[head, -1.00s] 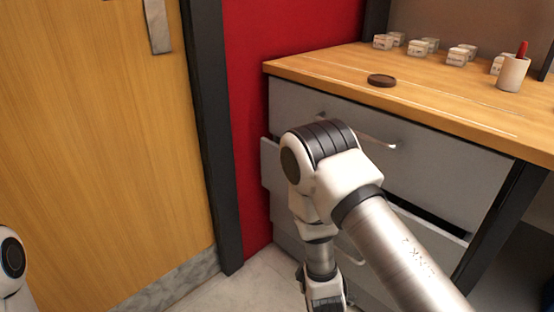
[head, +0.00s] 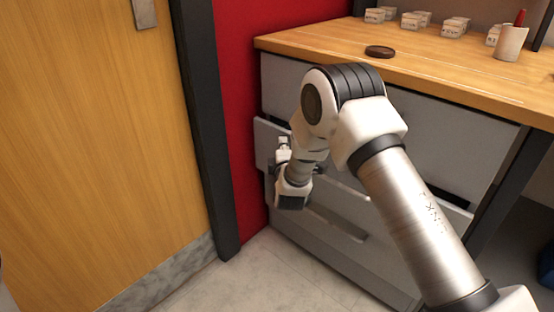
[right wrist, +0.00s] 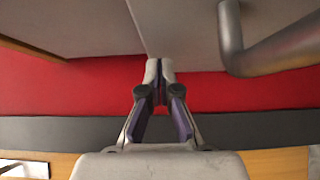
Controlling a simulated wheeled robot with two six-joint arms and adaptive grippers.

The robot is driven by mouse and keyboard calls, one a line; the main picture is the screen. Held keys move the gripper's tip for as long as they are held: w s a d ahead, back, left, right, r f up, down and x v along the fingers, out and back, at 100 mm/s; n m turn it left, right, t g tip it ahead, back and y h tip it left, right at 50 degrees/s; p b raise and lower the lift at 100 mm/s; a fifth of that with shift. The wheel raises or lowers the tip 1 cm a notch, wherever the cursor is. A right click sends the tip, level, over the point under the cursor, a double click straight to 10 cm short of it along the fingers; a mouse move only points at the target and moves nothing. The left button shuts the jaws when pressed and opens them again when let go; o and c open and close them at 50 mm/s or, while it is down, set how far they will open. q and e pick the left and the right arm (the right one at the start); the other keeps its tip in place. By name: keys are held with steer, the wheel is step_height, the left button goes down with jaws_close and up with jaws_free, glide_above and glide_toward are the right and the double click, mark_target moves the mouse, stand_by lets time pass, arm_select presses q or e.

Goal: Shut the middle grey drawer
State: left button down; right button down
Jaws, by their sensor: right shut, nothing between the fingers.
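The middle grey drawer (head: 350,200) stands out a little from the cabinet, its left end projecting past the top drawer (head: 440,150). A dark gap shows above it toward the right. My right gripper (head: 284,146) is shut and empty in front of the left part of this drawer; contact cannot be told. In the right wrist view the shut fingertips (right wrist: 158,68) are close to grey panels, with a metal bar handle (right wrist: 280,50) at upper right. My right arm hides part of the top and middle drawers. My left gripper is not in view.
A red wall (head: 235,100) and a wooden door (head: 90,150) stand left. The pale floor (head: 260,275) is clear.

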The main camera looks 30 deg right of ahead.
steer(key=shift+w+d, duration=0.2)
steer(key=shift+d, duration=0.2)
steer(key=d, duration=0.1)
steer(key=w+d+p, duration=0.1)
steer(key=d, duration=0.2)
steer(key=shift+w+d+r, duration=0.1)
steer(key=shift+w+d, duration=0.05)
steer(key=shift+w, duration=0.2)
steer(key=shift+r, duration=0.2)
